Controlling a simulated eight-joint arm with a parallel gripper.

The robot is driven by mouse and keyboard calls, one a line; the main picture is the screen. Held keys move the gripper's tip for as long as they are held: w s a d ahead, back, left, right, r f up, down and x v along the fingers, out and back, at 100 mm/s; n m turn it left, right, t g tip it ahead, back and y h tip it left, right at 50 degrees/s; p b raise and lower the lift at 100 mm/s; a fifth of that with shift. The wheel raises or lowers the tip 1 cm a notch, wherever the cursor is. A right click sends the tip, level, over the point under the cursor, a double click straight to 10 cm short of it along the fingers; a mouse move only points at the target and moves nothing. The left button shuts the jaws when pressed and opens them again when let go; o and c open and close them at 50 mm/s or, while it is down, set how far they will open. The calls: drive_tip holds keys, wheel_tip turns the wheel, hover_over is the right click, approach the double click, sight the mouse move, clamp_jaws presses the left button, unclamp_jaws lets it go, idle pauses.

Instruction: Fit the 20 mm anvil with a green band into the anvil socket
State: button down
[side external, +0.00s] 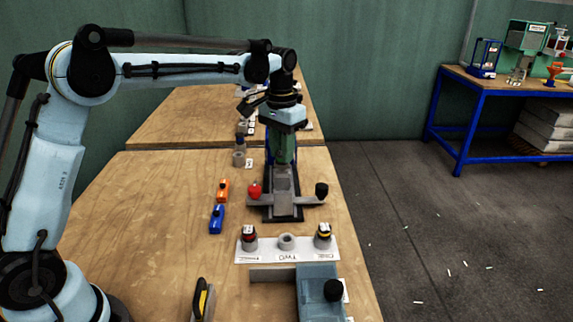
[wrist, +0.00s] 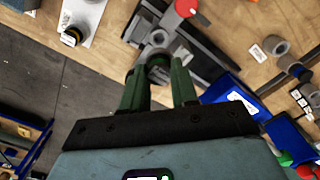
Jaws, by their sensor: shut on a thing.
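My gripper (side external: 284,160) points down over the grey press fixture (side external: 283,208) in the side view. In the wrist view my gripper (wrist: 158,82) has its green fingers closed around a dark round piece (wrist: 157,60). The fingers cover much of this piece, and I cannot make out a green band on it. A grey rounded part (wrist: 157,40) shows just beyond the fingertips; I cannot tell whether it belongs to the held piece or to the socket. The anvil socket is not clearly visible.
A white strip (side external: 270,257) holds a red-banded anvil (side external: 249,238), a plain grey ring (side external: 287,242) and a yellow-banded anvil (side external: 323,236). The fixture has a red knob (side external: 255,190) and a black knob (side external: 321,190).

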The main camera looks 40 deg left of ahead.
sight(282, 171)
drive_tip(key=shift+f, duration=0.1)
drive_tip(key=shift+f, duration=2.8)
drive_tip(key=shift+f, duration=1.4)
drive_tip(key=c, duration=0.8)
unclamp_jaws()
wheel_tip(282, 171, up, 12)
drive_tip(key=shift+s, duration=0.1)
